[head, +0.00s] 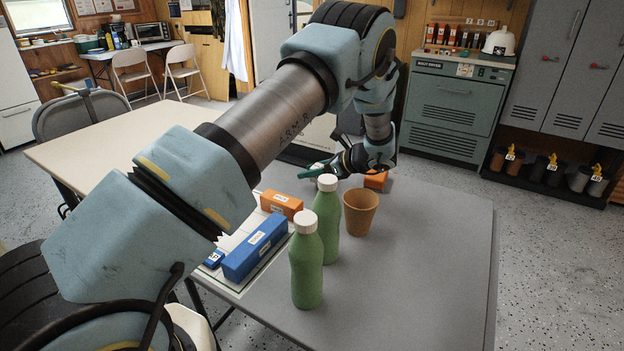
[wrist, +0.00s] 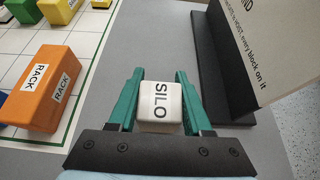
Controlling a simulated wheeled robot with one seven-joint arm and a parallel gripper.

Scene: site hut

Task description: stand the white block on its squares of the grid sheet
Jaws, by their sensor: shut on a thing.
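The white block (wrist: 160,106), marked SILO, sits between the two green fingers of my gripper (wrist: 161,73) in the wrist view. The fingers are shut on its sides. In the head view my gripper (head: 316,171) is over the far part of the grey table, and the white block cannot be made out there. The grid sheet (wrist: 96,40) lies to the left of my gripper in the wrist view, apart from the block. On it stand an orange block (wrist: 42,88) marked RACK and a yellow block (wrist: 60,10). My arm hides much of the sheet in the head view.
In the head view, a blue block (head: 254,248) and an orange block (head: 281,205) are near two green bottles (head: 306,265) (head: 327,215) and a brown cup (head: 360,212). A printed board (wrist: 262,40) on a dark base stands right of my gripper. The table's right side is clear.

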